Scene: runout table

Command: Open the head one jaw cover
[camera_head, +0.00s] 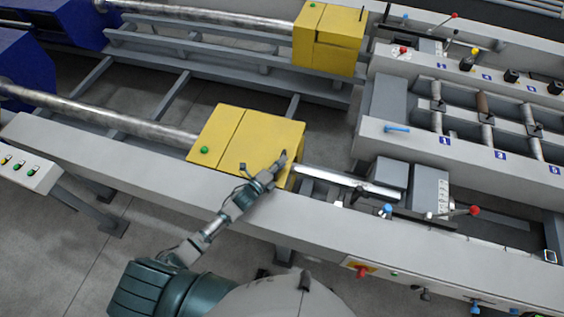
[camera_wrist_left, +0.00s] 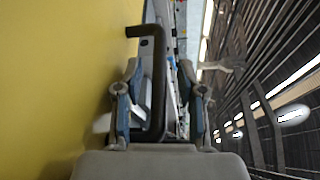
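A yellow jaw cover (camera_head: 255,140) with a green button sits around the near bar in the head view. A second yellow jaw cover (camera_head: 330,38) stands further back on the far line. My left gripper (camera_head: 277,166) is at the right side of the near cover. In the left wrist view the yellow panel (camera_wrist_left: 55,80) fills the left side. A dark bent handle (camera_wrist_left: 159,75) stands out from it. The fingers of my left gripper (camera_wrist_left: 160,98) are apart, one on each side of the handle. I cannot tell whether they touch it. My right gripper is not in view.
A shiny bar (camera_head: 345,181) runs out of the near cover to the right. Beyond it are grey blocks and a lever with a red knob (camera_head: 474,210). A long grey rail (camera_head: 110,165) lies in front. A control box (camera_head: 30,168) stands at the left.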

